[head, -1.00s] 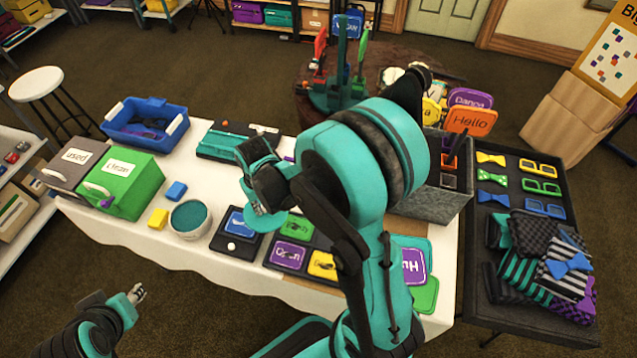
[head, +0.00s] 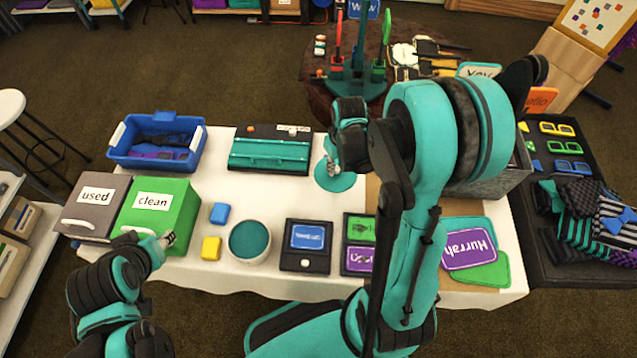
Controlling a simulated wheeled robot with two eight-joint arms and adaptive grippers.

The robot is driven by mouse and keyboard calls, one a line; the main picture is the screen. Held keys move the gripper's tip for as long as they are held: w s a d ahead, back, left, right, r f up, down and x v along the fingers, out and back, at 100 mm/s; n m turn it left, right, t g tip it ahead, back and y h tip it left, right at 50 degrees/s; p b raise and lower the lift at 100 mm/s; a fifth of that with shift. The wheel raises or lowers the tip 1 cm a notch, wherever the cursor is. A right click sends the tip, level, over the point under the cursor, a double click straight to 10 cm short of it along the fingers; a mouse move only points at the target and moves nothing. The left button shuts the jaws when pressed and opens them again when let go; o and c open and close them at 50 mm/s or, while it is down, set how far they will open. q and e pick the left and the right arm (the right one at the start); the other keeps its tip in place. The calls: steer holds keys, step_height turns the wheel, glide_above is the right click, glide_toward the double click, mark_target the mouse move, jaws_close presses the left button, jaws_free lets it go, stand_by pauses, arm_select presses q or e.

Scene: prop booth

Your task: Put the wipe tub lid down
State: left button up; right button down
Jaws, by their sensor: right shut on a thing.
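The wipe tub lid (head: 336,181) is a flat teal disc over the back middle of the white table. My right gripper (head: 333,166) is shut on it from above; I cannot tell whether the lid touches the tabletop. The wipe tub (head: 250,240) is a round pale tub with teal showing at its top, nearer the front and left of the lid. My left gripper (head: 168,240) is in front of the green "clean" box (head: 160,210), away from the lid; its finger opening is too small to read.
A teal case (head: 270,153) lies left of the lid, and a blue bin (head: 158,140) stands farther left. Blue (head: 219,213) and yellow (head: 211,248) blocks sit beside the tub. Framed signs (head: 306,246) lie along the front. Bare white cloth (head: 290,195) shows between the tub and lid.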

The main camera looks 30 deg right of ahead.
mark_target(327, 174)
steer(key=s+d, duration=0.4)
steer(key=d, duration=0.4)
steer(key=w+a+f+b, duration=0.1)
steer(key=w+a+f, duration=0.1)
steer(key=a, duration=0.1)
steer(key=w+a+f+b, duration=0.1)
steer(key=w+a+f, duration=0.1)
steer(key=a, duration=0.1)
steer(key=w+a+f+b, duration=0.1)
steer(key=w+a+f, duration=0.1)
steer(key=a, duration=0.1)
steer(key=shift+w+a+f, duration=0.25)
steer(key=shift+a+f, duration=0.05)
step_height(327, 174, down, 3)
steer(key=shift+f+b, duration=0.15)
steer(key=shift+b, duration=0.75)
steer(key=shift+f, duration=0.35)
steer(key=shift+r, duration=0.1)
